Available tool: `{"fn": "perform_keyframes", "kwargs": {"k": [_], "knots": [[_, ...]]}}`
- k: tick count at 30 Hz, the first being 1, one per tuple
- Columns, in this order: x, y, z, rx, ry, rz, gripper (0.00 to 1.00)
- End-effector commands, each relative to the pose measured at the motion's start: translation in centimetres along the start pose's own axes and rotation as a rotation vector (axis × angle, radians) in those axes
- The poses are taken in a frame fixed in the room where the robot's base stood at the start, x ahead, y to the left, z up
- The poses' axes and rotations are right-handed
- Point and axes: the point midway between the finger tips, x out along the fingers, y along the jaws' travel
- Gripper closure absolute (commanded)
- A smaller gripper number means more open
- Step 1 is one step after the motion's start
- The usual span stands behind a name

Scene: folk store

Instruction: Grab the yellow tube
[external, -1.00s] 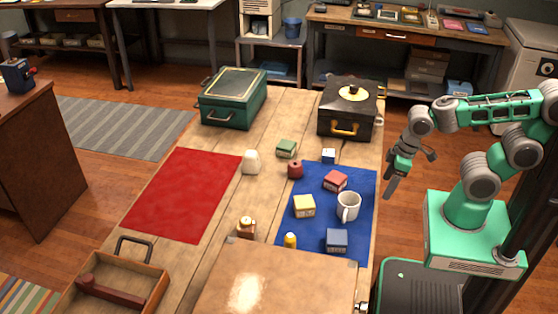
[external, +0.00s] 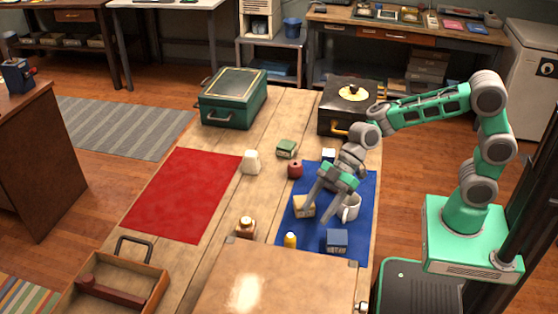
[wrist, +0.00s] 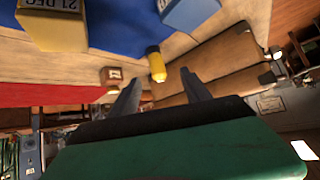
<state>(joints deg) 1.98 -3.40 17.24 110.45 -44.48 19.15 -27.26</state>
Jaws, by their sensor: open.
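The yellow tube (external: 290,240) stands at the front edge of the blue mat (external: 362,228), by the large box at the table's front. In the wrist view the yellow tube (wrist: 157,67) shows ahead, between and beyond my fingertips. My gripper (external: 319,212) is open and empty, above the mat, pointing down toward the front left. It is behind the tube and apart from it. In the wrist view both fingers of my gripper (wrist: 160,78) are spread wide.
A yellow box (external: 304,208) and a blue box (external: 337,240) stand on the mat near the tube. The large box (external: 275,283) rises just in front. The red mat (external: 185,195) is clear.

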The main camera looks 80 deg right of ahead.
Motion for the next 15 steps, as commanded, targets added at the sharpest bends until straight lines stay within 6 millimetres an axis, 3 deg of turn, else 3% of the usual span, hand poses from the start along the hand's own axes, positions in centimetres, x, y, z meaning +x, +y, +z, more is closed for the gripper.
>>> {"fn": "perform_keyframes", "kwargs": {"k": [1,3,7,10,15], "knots": [[2.3,0.6,-1.1,-0.041,0.097,-0.051,0.45],[3.7,0.8,-3.5,-0.096,0.236,-0.104,0.45],[4.3,1.0,-5.8,-0.139,0.384,-0.145,0.45],[4.8,1.0,-5.6,-0.145,0.408,-0.151,0.45],[6.5,1.1,-3.6,-0.143,0.405,-0.151,0.45]]}}
